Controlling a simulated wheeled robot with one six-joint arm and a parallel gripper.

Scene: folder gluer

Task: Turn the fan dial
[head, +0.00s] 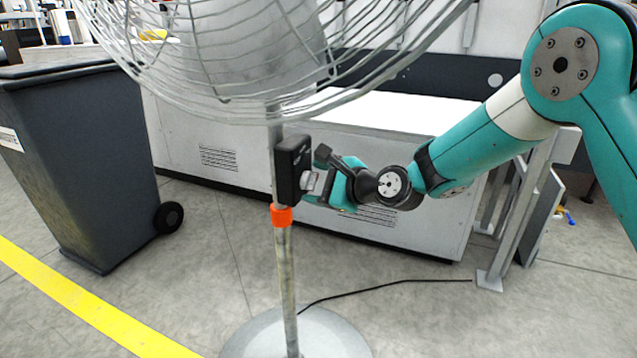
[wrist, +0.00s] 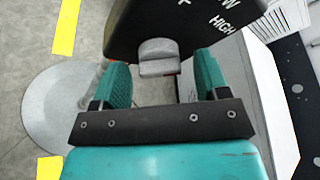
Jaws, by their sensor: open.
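The fan (head: 280,60) stands in front of me with a wire cage on a grey pole. A black control box (head: 291,170) is fixed to the pole above an orange collar. In the wrist view the box face (wrist: 185,25) shows white lettering, with "HIGH" readable. The grey fan dial (wrist: 158,57) sticks out from the box's lower part. My gripper (head: 312,187) is at the box's right side in the head view. In the wrist view my gripper (wrist: 160,80) is open, with one teal finger on each side of the dial and visible gaps between.
A dark wheeled bin (head: 75,150) stands at the left. A white machine cabinet (head: 400,150) is behind the fan. The fan's round base (head: 300,335) rests on the floor, with a black cable (head: 390,284) running right. A yellow line (head: 80,300) crosses the floor.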

